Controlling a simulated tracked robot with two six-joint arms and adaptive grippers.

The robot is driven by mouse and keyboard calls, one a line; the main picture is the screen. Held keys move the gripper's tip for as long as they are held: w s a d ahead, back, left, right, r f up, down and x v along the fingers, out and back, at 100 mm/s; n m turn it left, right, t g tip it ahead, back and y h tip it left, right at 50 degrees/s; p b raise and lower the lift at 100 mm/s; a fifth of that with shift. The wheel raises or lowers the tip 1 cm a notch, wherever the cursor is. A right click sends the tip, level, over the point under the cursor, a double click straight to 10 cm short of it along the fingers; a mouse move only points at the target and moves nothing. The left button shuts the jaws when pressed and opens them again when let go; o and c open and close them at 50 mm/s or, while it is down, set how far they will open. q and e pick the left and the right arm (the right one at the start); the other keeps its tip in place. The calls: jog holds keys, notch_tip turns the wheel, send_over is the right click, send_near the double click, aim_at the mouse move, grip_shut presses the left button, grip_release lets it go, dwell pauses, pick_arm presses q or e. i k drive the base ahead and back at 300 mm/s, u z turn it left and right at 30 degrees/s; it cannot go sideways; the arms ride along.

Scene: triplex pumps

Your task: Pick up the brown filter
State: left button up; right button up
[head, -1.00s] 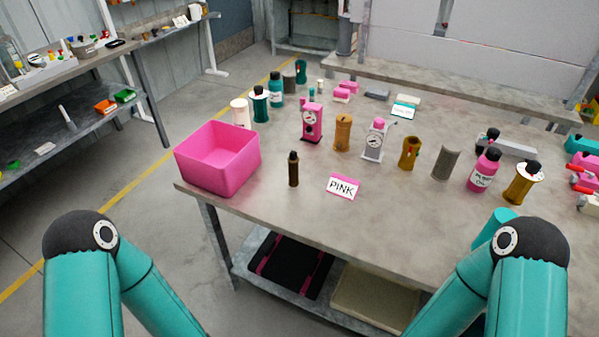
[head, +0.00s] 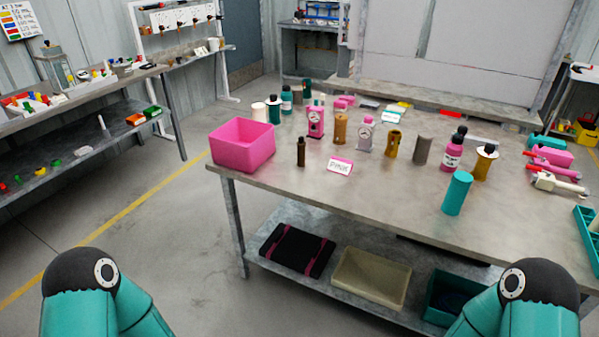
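A slim dark brown cylinder (head: 301,152) with a narrower top stands upright on the table, just right of the pink bin and left of the PINK sign. An ochre-brown cylinder (head: 340,127) stands farther back. A grey-brown cylinder (head: 421,150) stands to the right. I cannot tell for sure which of these is the brown filter. Only the teal links and dark joints of my two arms show at the bottom corners, well short of the table. Both grippers are out of view.
The metal table (head: 380,190) holds a pink bin (head: 243,148), a PINK sign (head: 340,166), a teal cylinder (head: 457,192), a pink bottle (head: 453,152) and several other parts. Trays lie on its lower shelf. Floor in front of the table's left end is clear.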

aim_at(301, 145)
jog(key=z, duration=0.1)
jog(key=i, duration=1.2)
jog(key=u, duration=0.7)
jog(key=i, duration=0.3)
jog(key=u, duration=0.15)
jog(key=k, duration=0.65)
jog(key=u, duration=0.25)
jog(key=i, duration=0.65)
jog(key=z, duration=0.15)
